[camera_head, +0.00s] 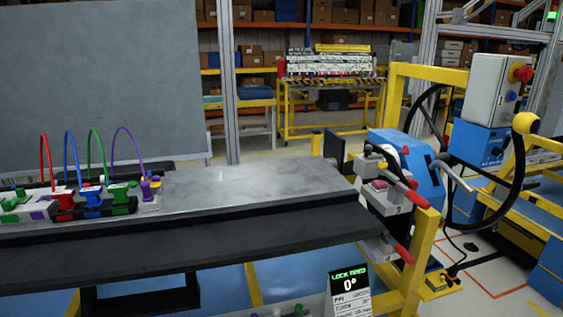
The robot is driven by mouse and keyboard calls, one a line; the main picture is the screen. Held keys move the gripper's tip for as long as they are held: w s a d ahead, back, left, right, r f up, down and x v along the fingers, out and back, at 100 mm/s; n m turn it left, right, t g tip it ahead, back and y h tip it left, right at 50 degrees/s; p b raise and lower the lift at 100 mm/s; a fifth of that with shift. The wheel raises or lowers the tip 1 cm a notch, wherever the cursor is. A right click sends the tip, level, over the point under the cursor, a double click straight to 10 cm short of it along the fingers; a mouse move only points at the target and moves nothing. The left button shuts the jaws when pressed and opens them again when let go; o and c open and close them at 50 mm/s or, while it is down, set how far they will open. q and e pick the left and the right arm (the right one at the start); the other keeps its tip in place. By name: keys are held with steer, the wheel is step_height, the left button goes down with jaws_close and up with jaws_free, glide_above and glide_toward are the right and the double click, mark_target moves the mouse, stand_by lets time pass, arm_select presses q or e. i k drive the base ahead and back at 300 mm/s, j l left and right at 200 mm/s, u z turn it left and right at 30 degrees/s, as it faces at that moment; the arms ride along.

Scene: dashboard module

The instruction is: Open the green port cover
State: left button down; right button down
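A row of coloured port parts sits on the dashboard module (148,207) at the left of the head view. A green part (119,190) stands there with a thin green cable loop (97,146) rising from it. More green pieces (15,201) lie at the far left edge. I cannot tell for certain which green part is the port cover, or whether it is open or shut. Neither of my grippers is in view.
Red (64,196) and blue (91,192) parts and a purple one (147,188) stand close beside the green part. The grey bench top (260,187) to the right is clear. A fixture with red handles (403,253) stands at the bench's right end.

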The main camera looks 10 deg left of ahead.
mark_target(22, 197)
steer(key=j+u, duration=0.1)
steer(key=u, duration=0.4)
steer(key=i+u, duration=0.1)
steer(key=u, duration=0.35)
steer(key=j+u, duration=0.1)
steer(key=u, duration=0.4)
steer(key=j+z, duration=0.15)
steer(key=i+j, duration=0.05)
steer(key=j, duration=0.05)
